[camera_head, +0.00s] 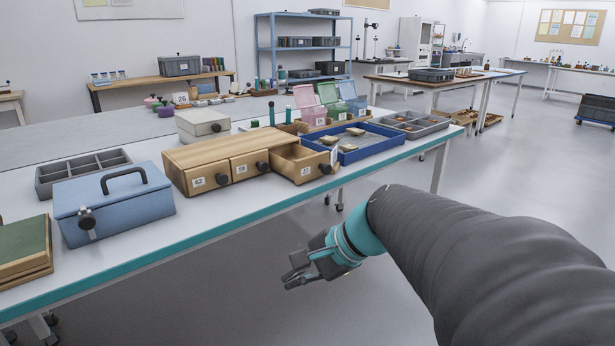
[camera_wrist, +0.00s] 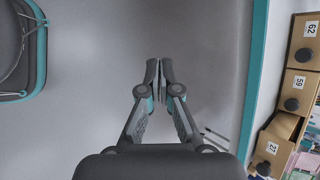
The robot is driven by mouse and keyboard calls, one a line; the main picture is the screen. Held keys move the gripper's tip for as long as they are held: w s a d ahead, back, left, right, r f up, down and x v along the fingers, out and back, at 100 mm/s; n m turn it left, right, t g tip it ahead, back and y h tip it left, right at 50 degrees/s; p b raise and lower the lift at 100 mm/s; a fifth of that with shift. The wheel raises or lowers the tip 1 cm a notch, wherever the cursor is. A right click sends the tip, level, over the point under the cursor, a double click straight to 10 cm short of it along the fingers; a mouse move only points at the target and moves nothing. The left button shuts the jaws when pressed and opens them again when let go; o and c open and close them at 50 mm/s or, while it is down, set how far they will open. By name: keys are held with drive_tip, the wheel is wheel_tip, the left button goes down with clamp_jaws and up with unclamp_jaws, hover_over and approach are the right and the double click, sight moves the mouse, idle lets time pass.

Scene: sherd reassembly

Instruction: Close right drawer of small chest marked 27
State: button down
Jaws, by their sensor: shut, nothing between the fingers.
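The small wooden chest (camera_head: 214,153) stands on the white table near its front edge, with several drawers in a row marked by number labels. Its right drawer (camera_head: 305,166), labelled 27 with a dark round knob, is pulled out toward the table's front edge. The other drawers look shut. In the wrist view the open drawer 27 (camera_wrist: 277,136) shows at the right edge, rotated. My gripper (camera_head: 290,279) is in front of the table edge, apart from the chest and lower in the picture. In the wrist view its fingertips (camera_wrist: 159,62) meet, with nothing between them.
A blue tray with sherds (camera_head: 373,155) lies just right of the open drawer. A blue toolbox (camera_head: 113,204) stands left of the chest, and a grey box (camera_head: 202,124) is behind it. The floor space in front of the table is clear.

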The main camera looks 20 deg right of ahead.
drive_tip(key=w+d+r+m+t+y, duration=0.2)
drive_tip(key=w+d+m+t, duration=0.1)
drive_tip(key=w+d+m, duration=0.4)
drive_tip(key=m+t+h+b, duration=0.1)
drive_tip(key=m+t+b, duration=0.1)
drive_tip(key=m+t, duration=0.75)
approach(329, 169)
drive_tip(key=shift+m+g, duration=0.55)
drive_tip(key=shift+g, duration=0.1)
drive_tip(key=x, duration=0.4)
drive_tip(key=r+p+x, duration=0.1)
drive_tip(key=x, duration=0.1)
drive_tip(key=shift+w, duration=0.35)
drive_tip(key=shift+w+a, duration=0.1)
drive_tip(key=shift+w, duration=0.15)
drive_tip(key=shift+w, duration=0.1)
drive_tip(key=x, duration=0.8)
drive_tip(key=shift+w, duration=0.35)
drive_tip(key=shift+s+d, duration=0.1)
drive_tip(key=shift+d, duration=0.1)
